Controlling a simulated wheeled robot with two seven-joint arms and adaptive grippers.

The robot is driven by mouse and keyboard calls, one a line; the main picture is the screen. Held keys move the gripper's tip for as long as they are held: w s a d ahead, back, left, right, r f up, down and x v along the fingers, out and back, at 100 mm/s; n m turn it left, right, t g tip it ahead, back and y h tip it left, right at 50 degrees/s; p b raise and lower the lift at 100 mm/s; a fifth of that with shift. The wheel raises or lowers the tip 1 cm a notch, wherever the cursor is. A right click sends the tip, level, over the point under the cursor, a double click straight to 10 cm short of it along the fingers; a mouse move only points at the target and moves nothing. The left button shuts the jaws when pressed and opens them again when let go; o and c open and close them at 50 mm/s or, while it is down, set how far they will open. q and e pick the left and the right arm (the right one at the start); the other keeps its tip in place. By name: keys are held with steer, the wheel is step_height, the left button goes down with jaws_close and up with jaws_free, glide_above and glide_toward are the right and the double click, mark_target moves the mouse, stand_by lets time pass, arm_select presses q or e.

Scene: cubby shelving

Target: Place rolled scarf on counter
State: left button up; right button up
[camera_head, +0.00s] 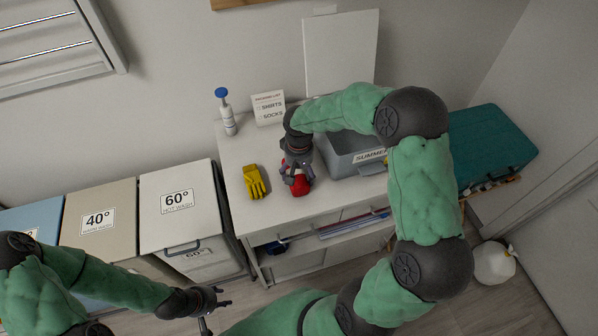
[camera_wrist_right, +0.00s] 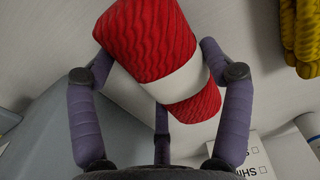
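The rolled scarf (camera_head: 301,186) is red with a white band. It is at the counter (camera_head: 233,158), right of the yellow gloves. My right gripper (camera_head: 297,170) reaches down over it from behind. In the right wrist view, the scarf (camera_wrist_right: 185,75) lies between the purple fingers of my right gripper (camera_wrist_right: 155,60), which press against its sides. I cannot tell whether the scarf touches the counter. My left gripper (camera_head: 222,298) is open and empty, low in front of the bins.
Yellow gloves (camera_head: 255,182), a spray bottle (camera_head: 226,112), a card sign (camera_head: 268,107) and a grey bin (camera_head: 345,145) stand on the counter. Laundry bins (camera_head: 180,225) are left. A teal case (camera_head: 490,145) is right. The counter front is partly clear.

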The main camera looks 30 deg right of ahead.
steer(key=shift+o, duration=1)
steer(key=shift+r, duration=0.2)
step_height(320, 180, up, 12)
steer(key=p, duration=0.3)
